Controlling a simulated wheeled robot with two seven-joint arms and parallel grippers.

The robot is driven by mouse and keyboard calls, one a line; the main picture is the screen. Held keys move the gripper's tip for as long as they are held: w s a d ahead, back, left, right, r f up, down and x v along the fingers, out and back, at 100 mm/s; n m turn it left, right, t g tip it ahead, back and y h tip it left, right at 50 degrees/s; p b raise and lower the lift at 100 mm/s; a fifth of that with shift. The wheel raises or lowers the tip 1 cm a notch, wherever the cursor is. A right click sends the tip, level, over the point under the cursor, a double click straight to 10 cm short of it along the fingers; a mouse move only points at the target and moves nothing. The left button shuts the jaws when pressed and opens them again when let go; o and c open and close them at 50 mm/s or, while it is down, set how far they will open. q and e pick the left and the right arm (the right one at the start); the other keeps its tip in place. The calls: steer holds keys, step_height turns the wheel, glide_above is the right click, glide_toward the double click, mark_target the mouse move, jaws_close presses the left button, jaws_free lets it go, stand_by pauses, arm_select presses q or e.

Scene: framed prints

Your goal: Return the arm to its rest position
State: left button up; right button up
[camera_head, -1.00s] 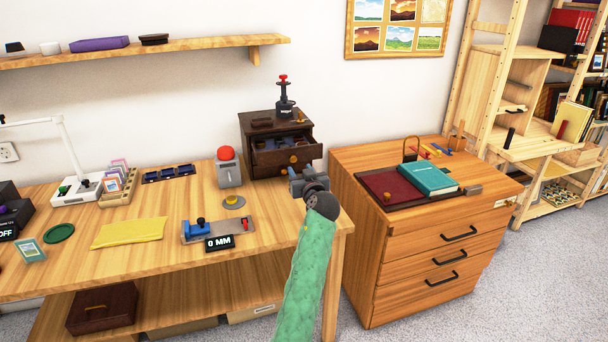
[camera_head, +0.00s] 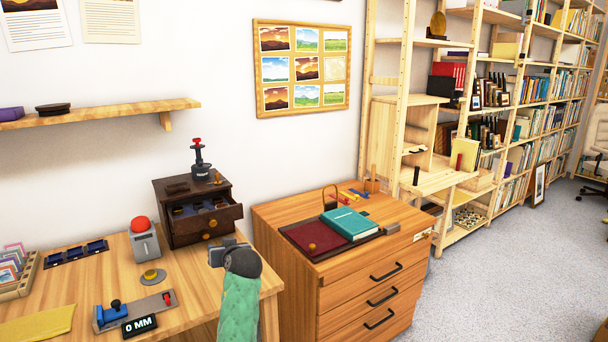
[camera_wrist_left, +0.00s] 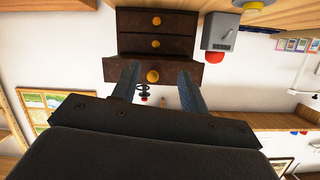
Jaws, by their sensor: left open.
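My left arm, in a green sleeve, comes up from the bottom of the head view. Its gripper (camera_head: 229,250) is at the right end of the wooden table, in front of a small dark drawer cabinet (camera_head: 168,226). In the left wrist view, which is upside down, the two fingers (camera_wrist_left: 159,75) are apart with nothing held between them. The cabinet (camera_wrist_left: 130,22) is beyond the fingertips, its top drawer (camera_wrist_left: 118,71) pulled out. My right gripper is out of view.
A grey box with a red button (camera_head: 144,245) stands left of the cabinet. A gauge reading 0 MM (camera_head: 139,325) lies in front. Right of the table stands a wooden chest (camera_head: 300,275) with a teal book (camera_head: 350,223) on top. Open floor (camera_head: 500,285) lies further right.

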arm_select(q)
steer(key=s+d+f+m+g+h+p, duration=0.1)
steer(key=s+d+f+m+h, duration=0.15)
steer(key=s, duration=0.55)
steer(key=s+d+f+m+g+h+p, duration=0.1)
steer(key=s+d+f+m+g+h, duration=0.2)
steer(key=s, duration=0.5)
steer(key=s+d+f+m+h+p, duration=0.1)
steer(key=s+d+f+h, duration=0.3)
steer(key=s, duration=0.5)
steer(key=s+f+g+p, duration=0.1)
steer(key=s+f, duration=0.3)
steer(key=s, duration=0.6)
steer(key=s+d+f+g+p, duration=0.1)
steer(key=s+f+g, duration=0.2)
steer(key=s, duration=0.7)
steer(key=s+f+g+p, duration=0.1)
steer(key=s+f+g, duration=0.1)
steer(key=s+f, duration=0.4)
steer(key=s, duration=0.4)
steer(key=shift+s+d+f, duration=0.25)
steer(key=shift+s+f, duration=0.15)
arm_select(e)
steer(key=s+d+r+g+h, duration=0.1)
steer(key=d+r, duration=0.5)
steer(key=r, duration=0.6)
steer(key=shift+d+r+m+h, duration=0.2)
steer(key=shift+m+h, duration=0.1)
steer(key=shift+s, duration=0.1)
